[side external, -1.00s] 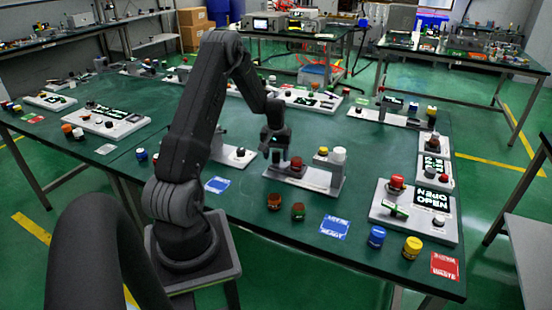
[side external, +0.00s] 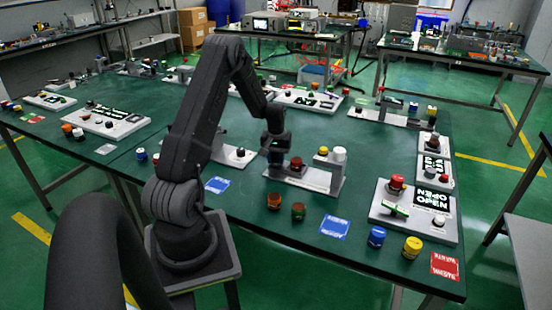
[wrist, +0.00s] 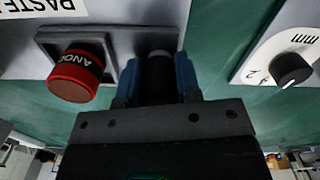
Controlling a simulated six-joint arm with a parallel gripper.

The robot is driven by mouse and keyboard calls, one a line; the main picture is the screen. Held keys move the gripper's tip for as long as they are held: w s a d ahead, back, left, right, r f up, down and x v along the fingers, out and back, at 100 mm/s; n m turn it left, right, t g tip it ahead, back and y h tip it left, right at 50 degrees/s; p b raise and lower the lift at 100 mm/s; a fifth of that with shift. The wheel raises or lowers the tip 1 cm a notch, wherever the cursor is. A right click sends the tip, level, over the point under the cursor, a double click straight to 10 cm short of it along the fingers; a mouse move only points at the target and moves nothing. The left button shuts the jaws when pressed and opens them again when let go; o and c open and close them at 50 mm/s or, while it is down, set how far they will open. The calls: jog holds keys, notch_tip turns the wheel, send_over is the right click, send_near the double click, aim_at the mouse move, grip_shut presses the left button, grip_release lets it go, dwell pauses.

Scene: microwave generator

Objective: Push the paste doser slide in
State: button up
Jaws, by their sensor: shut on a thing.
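The paste doser is a grey unit whose light base (side external: 318,180) stands near the front edge of the green table; part of its "PASTE" label (wrist: 38,6) shows in the wrist view. A dark square slide frame (wrist: 112,42) holds a red-capped jar marked "ANOD" (wrist: 78,74); the jar also shows in the side view (side external: 297,163). My gripper (wrist: 158,75) has its blue-padded fingers shut on a black cylindrical slide handle (wrist: 158,72) beside the jar. In the side view my gripper (side external: 276,160) is low at the left end of the doser. The slide's depth cannot be told.
A dial plate with a black knob (wrist: 292,70) is right of my gripper in the wrist view. A yellow-topped part (side external: 322,152) and a white cylinder (side external: 339,154) stand at the doser's right.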

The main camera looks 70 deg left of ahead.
aim_at(288, 165)
grip_shut()
jog(key=w+d, duration=0.3)
jog(key=shift+w+d, duration=0.15)
jog(key=shift+w, duration=0.05)
jog(key=o, duration=0.9)
grip_release()
jog(key=shift+o, duration=0.2)
jog(key=shift+r, duration=0.1)
notch_tip(288, 165, up, 14)
